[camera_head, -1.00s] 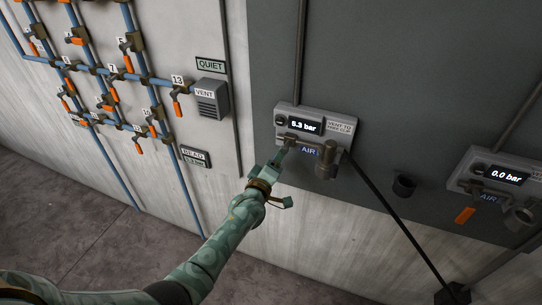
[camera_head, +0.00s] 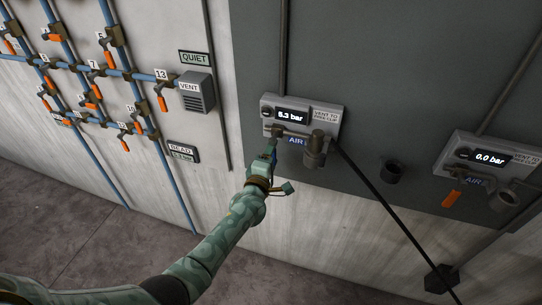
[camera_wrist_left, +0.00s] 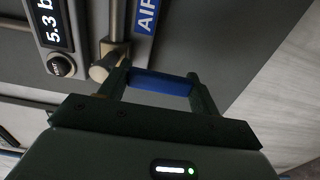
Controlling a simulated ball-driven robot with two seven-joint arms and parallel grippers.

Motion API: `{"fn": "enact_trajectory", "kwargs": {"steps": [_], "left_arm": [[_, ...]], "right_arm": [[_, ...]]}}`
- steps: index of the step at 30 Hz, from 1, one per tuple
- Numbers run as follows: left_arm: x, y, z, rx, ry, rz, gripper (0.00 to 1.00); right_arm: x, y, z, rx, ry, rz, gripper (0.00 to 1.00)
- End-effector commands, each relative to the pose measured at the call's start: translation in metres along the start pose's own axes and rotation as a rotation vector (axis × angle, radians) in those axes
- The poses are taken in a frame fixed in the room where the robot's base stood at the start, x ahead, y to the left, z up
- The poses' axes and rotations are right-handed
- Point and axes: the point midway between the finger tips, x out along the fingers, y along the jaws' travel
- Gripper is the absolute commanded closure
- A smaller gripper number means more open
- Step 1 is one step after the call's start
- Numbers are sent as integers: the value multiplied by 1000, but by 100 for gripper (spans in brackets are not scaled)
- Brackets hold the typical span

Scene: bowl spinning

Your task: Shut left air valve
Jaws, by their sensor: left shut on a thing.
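The left air unit (camera_head: 328,116) is a grey box on the dark wall panel, with a lit readout and a blue AIR label (camera_head: 296,141). Its valve body sits under the readout, and the brass-grey stem also shows in the left wrist view (camera_wrist_left: 105,68). A blue valve handle (camera_wrist_left: 160,83) lies between the two fingers of my left gripper (camera_wrist_left: 160,86), which is shut on it. In the head view my left gripper (camera_head: 268,158) is just below the valve, and the handle there is mostly hidden. My right gripper is not in view.
A second air unit (camera_head: 486,157) reading 0.0 bar, with an orange handle (camera_head: 452,199), is at the right. A black hose (camera_head: 385,205) runs down right from the left unit. Blue pipes with orange-handled valves (camera_head: 90,92) and a vent box (camera_head: 195,93) are at the left.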

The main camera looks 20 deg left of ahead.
Motion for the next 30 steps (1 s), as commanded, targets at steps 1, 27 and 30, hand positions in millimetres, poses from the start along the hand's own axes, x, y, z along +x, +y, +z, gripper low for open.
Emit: {"fn": "enact_trajectory", "kwargs": {"steps": [1,27,30], "left_arm": [[-1,-2,1,-12,0,-5,78],[-35,1,0,-9,1,-4,15],[-62,2,0,-9,0,-4,15]], "right_arm": [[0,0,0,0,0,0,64],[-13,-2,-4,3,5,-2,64],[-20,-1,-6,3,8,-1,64]]}}
